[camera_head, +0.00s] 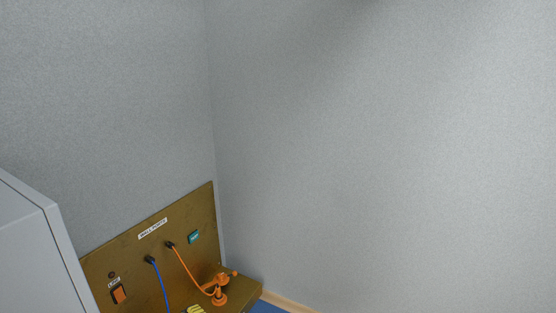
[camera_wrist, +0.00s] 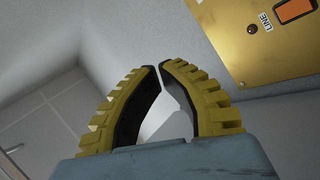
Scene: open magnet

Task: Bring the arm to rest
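My gripper (camera_wrist: 160,67) shows in the wrist view as two yellow ribbed fingers with black inner pads on a blue-grey palm. The fingertips come together at the top with only a thin gap, and the fingers bow apart lower down. A pale shape shows through the space between them, and I see nothing held. The brass wall panel, with its orange switch (camera_wrist: 296,9) and LINE label, is beyond and to the right of the fingers, apart from them. The gripper and arm are not seen in the head view.
In the head view the brass panel (camera_head: 130,262) stands in the corner, with a blue cable (camera_head: 160,284), an orange cable (camera_head: 186,268) and an orange fitting (camera_head: 219,292). A grey cabinet (camera_head: 35,250) is at the left. The wall (camera_head: 390,150) is bare at right.

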